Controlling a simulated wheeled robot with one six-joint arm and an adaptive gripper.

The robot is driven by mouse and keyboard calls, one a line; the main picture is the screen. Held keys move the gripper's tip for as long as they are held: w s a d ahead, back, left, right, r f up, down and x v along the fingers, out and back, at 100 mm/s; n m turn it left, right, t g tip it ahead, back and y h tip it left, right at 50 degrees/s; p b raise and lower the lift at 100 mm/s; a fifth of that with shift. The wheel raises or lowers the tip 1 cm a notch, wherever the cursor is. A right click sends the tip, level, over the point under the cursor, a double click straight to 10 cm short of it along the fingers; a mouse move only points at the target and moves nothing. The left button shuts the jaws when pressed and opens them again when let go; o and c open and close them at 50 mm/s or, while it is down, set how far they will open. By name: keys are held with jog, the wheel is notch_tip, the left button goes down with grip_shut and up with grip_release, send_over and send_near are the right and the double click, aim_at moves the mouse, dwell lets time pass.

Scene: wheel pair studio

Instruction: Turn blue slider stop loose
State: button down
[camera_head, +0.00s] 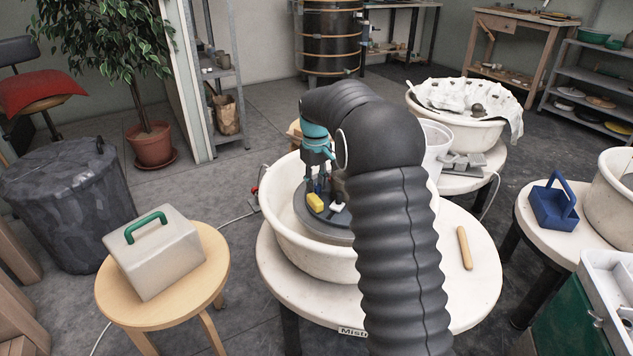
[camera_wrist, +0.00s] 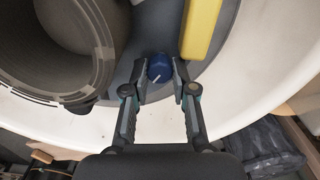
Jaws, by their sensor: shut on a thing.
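In the head view my gripper (camera_head: 318,180) reaches down over the wheel disc (camera_head: 310,226) inside the white basin (camera_head: 285,262). The knob itself is hard to make out there, hidden by the fingers and arm.
The yellow block (camera_wrist: 202,28) is close right of my fingers. The grey cylinder (camera_wrist: 76,42) stands close left. The basin rim surrounds the disc. A wooden stool (camera_head: 203,285) carries a box with a green handle (camera_head: 150,252). A wooden tool (camera_head: 464,247) lies right of the basin.

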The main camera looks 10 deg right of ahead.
aim_at(316, 185)
dwell(0.3)
jog(key=c, duration=1.2)
grip_release()
notch_tip(316, 185, up, 12)
